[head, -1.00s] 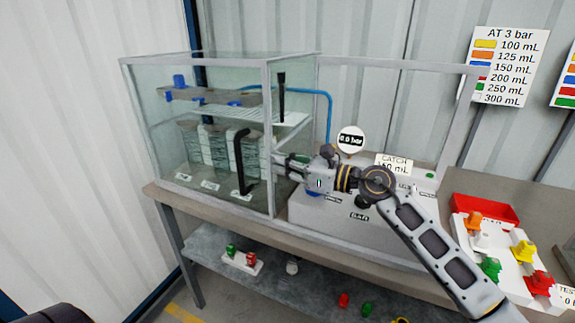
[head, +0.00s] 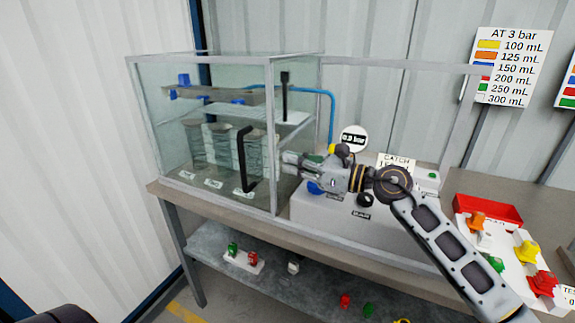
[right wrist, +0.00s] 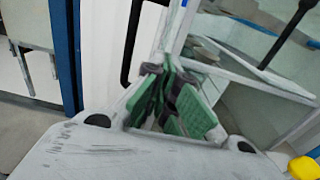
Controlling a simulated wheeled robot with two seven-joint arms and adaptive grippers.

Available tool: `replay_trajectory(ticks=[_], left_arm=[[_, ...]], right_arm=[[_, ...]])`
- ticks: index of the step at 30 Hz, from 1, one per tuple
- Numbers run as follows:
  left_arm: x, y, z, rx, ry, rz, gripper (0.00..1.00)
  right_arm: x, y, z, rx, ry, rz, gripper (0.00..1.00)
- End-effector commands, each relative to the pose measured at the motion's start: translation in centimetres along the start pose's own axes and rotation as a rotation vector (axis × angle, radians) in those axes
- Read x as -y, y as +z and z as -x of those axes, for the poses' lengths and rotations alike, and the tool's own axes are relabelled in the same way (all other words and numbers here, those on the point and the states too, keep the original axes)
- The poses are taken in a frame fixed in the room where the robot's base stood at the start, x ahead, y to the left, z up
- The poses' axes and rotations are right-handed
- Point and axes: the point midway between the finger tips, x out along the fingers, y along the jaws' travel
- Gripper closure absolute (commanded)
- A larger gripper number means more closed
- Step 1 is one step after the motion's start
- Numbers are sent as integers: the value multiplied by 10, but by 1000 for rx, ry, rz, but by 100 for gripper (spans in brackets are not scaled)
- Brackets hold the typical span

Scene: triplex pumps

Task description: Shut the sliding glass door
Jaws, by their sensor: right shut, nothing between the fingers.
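The glass door (head: 222,150) stands at the left part of the cabinet's front, with a long black vertical handle (head: 246,158) near its right edge. The cabinet's right bay looks open, with no pane clearly visible across it. My right gripper (head: 286,163) is shut and empty, just right of the handle and close to the frame post. In the right wrist view its green-padded fingers (right wrist: 172,92) are together in front of a pale frame post, with the black handle (right wrist: 133,42) beyond them to the left. I cannot tell whether they touch the post. My left gripper is out of view.
Behind my right forearm are a grey pump box (head: 330,217), a round gauge (head: 353,138) and a blue hose (head: 328,100). A red tray (head: 487,209) and coloured nozzles stand on the bench at right. A lower shelf (head: 215,245) holds small parts.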

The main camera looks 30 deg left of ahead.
Motion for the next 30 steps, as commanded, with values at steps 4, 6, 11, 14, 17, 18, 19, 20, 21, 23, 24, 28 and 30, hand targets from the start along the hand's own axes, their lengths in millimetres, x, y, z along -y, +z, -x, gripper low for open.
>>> replay_trajectory(ticks=[4,6,11,14,17,18,19,20,21,23,24,28,30], left_arm=[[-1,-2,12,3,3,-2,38],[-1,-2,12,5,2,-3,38],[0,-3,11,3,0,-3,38],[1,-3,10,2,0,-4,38],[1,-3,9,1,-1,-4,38],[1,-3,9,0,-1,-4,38],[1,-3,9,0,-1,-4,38],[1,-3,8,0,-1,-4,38],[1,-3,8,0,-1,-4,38],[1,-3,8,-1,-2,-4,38],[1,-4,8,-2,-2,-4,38],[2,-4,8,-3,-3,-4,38],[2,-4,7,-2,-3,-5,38]], right_arm=[[3,-2,8,0,0,0,100],[4,-1,16,0,-1,0,100],[4,-1,34,-1,-1,1,100],[4,-1,46,-1,-1,-1,100],[4,0,57,0,-2,1,100],[4,-1,62,-1,-2,1,100],[4,-1,66,-1,-2,0,100],[4,-1,69,-1,-1,-1,100],[3,-1,74,-1,0,-1,100],[4,-1,81,-1,-2,-1,100],[4,-1,86,-1,-2,-1,100],[3,-1,98,-1,0,-1,100],[3,-1,102,-1,0,0,100]])
